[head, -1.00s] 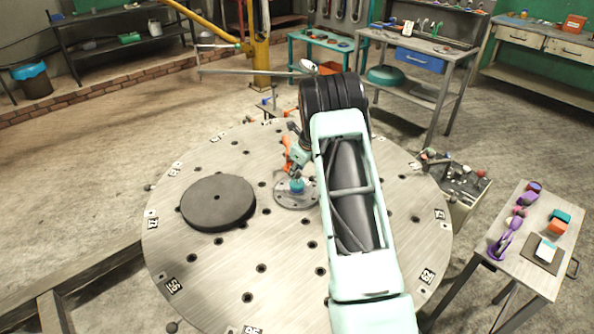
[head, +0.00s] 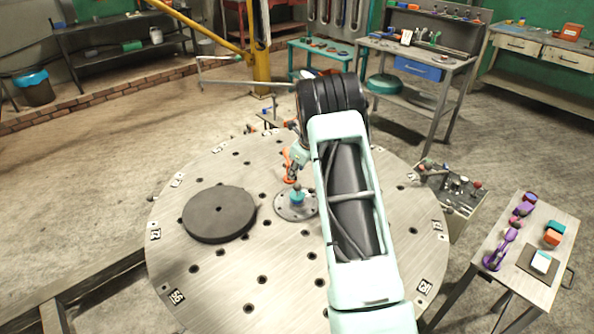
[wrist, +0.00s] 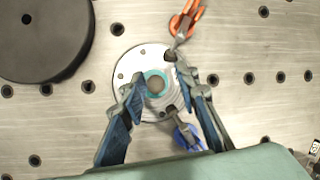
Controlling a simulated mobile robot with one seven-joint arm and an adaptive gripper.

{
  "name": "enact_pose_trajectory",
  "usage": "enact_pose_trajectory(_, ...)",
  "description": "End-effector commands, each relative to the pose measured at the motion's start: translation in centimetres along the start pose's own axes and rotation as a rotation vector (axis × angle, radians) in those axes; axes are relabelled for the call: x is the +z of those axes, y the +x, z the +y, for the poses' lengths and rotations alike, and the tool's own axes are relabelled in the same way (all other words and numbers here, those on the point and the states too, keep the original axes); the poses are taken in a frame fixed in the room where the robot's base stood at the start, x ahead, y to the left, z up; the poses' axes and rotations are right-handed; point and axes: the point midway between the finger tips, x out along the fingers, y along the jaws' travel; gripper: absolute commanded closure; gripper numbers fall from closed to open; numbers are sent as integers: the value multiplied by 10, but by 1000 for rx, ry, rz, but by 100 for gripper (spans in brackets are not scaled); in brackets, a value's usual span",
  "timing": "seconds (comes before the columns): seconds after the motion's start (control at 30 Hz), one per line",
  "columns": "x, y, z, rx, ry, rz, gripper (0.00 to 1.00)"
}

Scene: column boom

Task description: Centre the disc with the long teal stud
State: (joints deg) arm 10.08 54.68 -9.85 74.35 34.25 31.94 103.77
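The dark grey disc (head: 218,213) with a small hole in its middle lies flat on the left part of the big round metal table. It also shows, cut off, at the upper left of the wrist view (wrist: 45,40). A teal stud (head: 297,198) with a grey rounded top stands upright on a small bolted metal plate (head: 284,209), right of the disc and apart from it. In the wrist view my gripper (wrist: 157,90) is open, its two fingers either side of the teal stud (wrist: 156,84), with gaps. It appears to be above it and holds nothing.
An orange-handled tool (wrist: 187,20) reaches the plate's edge, and a blue item (wrist: 187,137) sits near its lower rim. The table (head: 262,262) has many holes and bare room in front. A side table (head: 512,275) with purple and orange items stands right.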

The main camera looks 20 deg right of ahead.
Motion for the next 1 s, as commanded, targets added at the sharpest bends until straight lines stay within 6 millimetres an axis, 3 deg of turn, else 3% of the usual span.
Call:
enact_pose_trajectory(0.1, 0, 0, 0, 1, 0, 0, 69)
enact_pose_trajectory(0.27, 0, 1, 0, 1, 0, 0, 51)
enact_pose_trajectory(0.63, -1, -3, 0, 1, 0, 1, 51)
enact_pose_trajectory(0.77, 0, -18, 0, -1, 0, -1, 51)
enact_pose_trajectory(1.0, 0, -65, 0, -1, 1, -1, 51)
